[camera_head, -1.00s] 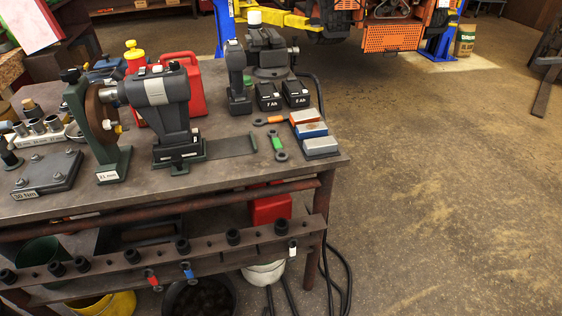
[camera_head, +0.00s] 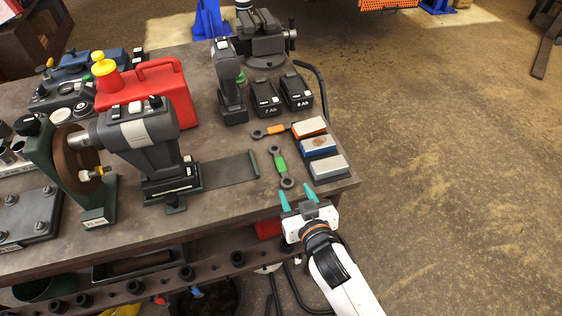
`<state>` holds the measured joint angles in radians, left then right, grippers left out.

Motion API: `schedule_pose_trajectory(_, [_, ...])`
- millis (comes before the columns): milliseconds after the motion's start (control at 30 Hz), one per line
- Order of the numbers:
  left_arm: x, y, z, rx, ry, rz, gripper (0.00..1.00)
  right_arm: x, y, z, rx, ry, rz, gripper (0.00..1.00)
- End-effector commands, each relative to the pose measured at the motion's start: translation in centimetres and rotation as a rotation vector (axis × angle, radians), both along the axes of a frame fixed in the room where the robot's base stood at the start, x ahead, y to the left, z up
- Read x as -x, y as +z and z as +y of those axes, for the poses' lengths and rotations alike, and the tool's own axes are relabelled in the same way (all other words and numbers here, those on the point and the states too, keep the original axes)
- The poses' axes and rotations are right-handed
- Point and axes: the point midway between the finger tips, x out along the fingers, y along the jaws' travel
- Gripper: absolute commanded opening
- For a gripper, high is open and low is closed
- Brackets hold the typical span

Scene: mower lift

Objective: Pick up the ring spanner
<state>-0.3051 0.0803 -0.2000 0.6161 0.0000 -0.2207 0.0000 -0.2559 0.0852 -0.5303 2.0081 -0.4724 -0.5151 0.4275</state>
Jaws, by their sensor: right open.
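A spanner with a green middle (camera_head: 279,165) lies on the workbench near its front right corner, with a ring at its near end. A second spanner with an orange middle (camera_head: 277,129) lies behind it, also with a ring end. I cannot tell from the picture which one is meant by the ring spanner. My right gripper (camera_head: 298,196) is open and empty, with teal fingertips at the bench's front edge, just in front of the green spanner's near end. It appears apart from the spanner. My left gripper is not in view.
Several sharpening blocks (camera_head: 318,145) lie just right of the spanners. Batteries (camera_head: 264,97) stand behind them. A grinder (camera_head: 146,140), a flat dark plate (camera_head: 228,171) and a red can (camera_head: 150,92) are to the left. The bench (camera_head: 225,205) has bare surface along its front.

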Motion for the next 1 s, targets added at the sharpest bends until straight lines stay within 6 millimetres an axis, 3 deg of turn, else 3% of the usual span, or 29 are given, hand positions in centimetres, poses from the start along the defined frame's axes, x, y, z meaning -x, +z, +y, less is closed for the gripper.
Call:
schedule_pose_trajectory(200, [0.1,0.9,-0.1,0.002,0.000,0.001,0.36,-3.3,-0.9,1.0,0.001,0.000,0.001,0.47])
schedule_pose_trajectory(467, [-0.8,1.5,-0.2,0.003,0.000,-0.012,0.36,-5.0,-1.2,1.6,0.001,0.000,0.000,0.47])
schedule_pose_trajectory(700, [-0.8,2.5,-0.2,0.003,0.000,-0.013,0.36,-8.0,-1.8,2.6,0.001,-0.001,0.001,0.47])
schedule_pose_trajectory(1000, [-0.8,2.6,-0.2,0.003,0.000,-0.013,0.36,-9.0,-2.3,2.9,0.000,0.000,0.002,0.47])
